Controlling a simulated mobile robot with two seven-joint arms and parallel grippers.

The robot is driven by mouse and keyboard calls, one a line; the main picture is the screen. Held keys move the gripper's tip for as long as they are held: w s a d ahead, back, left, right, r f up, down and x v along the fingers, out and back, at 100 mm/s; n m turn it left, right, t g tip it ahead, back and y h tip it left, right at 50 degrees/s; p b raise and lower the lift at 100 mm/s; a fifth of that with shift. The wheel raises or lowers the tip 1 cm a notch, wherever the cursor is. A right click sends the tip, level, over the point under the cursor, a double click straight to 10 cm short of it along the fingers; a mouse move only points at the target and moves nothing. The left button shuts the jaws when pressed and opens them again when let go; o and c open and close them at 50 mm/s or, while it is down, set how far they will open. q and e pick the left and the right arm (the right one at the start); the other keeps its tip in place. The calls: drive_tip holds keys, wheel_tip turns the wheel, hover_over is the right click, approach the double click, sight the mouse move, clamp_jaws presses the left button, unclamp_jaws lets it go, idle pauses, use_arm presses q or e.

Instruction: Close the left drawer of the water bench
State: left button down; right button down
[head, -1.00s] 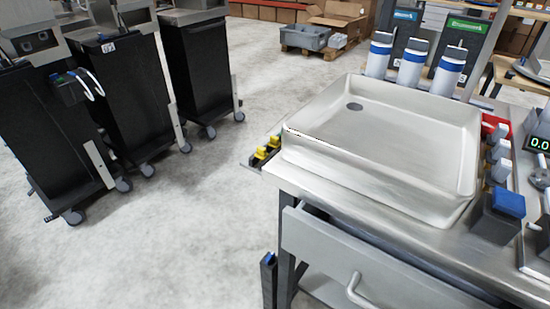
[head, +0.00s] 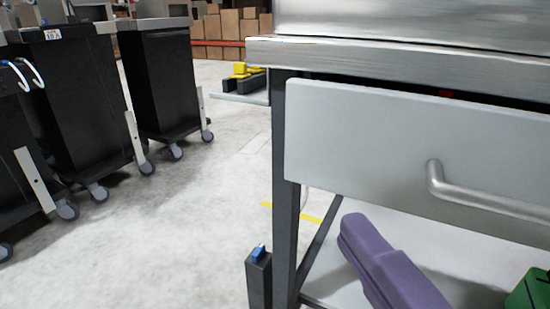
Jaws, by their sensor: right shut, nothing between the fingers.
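The drawer front (head: 350,150) is a pale grey panel under the metal top of the water bench (head: 350,60). Its bar handle (head: 490,203) is at the right. The panel appears to stand out from the bench, with a dark gap above it and a bit of red in the gap. How far out it is cannot be judged. My right gripper (head: 372,245) shows as two purple fingers lying together, shut and empty, below the drawer front and left of the handle. It appears apart from the panel. My left gripper is not in view.
A lower shelf (head: 345,285) lies under the drawer, with a green object (head: 530,292) at the right. A dark post with a blue top (head: 258,275) stands beside the bench leg (head: 286,220). Black wheeled cabinets (head: 165,85) stand left; the floor between is clear.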

sight(338, 146)
drive_tip(key=p+x, duration=0.1)
drive_tip(key=x, duration=0.3)
drive_tip(key=d+p+x, duration=0.1)
drive_tip(key=x, duration=0.3)
drive_tip(key=p+x, duration=0.2)
drive_tip(key=x, duration=0.2)
drive_tip(key=shift+w+d+f, duration=0.1)
drive_tip(key=shift+w+d, duration=0.15)
drive_tip(key=shift+w, duration=0.05)
drive_tip(key=shift+w+d, duration=0.25)
drive_tip(key=shift+w, duration=0.1)
drive_tip(key=w+d, duration=0.1)
drive_tip(key=w, duration=0.1)
drive_tip(key=w+d, duration=0.1)
drive_tip(key=w, duration=0.1)
drive_tip(key=shift+d, duration=0.25)
drive_tip(key=shift+s+f, duration=0.1)
